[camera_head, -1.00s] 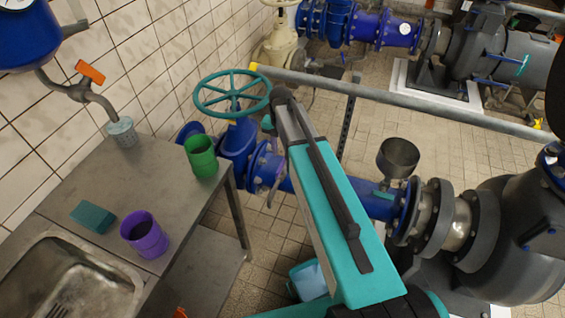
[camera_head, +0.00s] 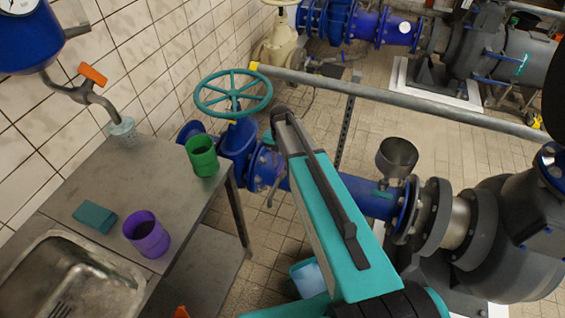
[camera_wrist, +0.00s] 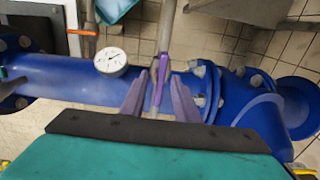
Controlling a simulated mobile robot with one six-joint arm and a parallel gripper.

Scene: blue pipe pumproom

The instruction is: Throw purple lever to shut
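The purple lever (camera_wrist: 161,77) shows in the wrist view as a narrow purple handle with a grey metal stem, in front of the blue pipe. My gripper (camera_wrist: 160,92) has its two greyish-purple fingers spread, one on each side of the lever. The fingers look apart from the handle, though the depth between them is hard to tell. In the head view my gripper is hidden behind my arm, and I cannot make out the purple of the lever there.
The blue pipe (camera_wrist: 75,80) carries a round white gauge (camera_wrist: 111,62) left of the lever. A teal handwheel (camera_head: 233,93) stands above the pipe. A metal sink table (camera_head: 115,190) with a green cup (camera_head: 202,157) and purple cup (camera_head: 146,235) is at left. A grey rail (camera_head: 400,102) crosses behind.

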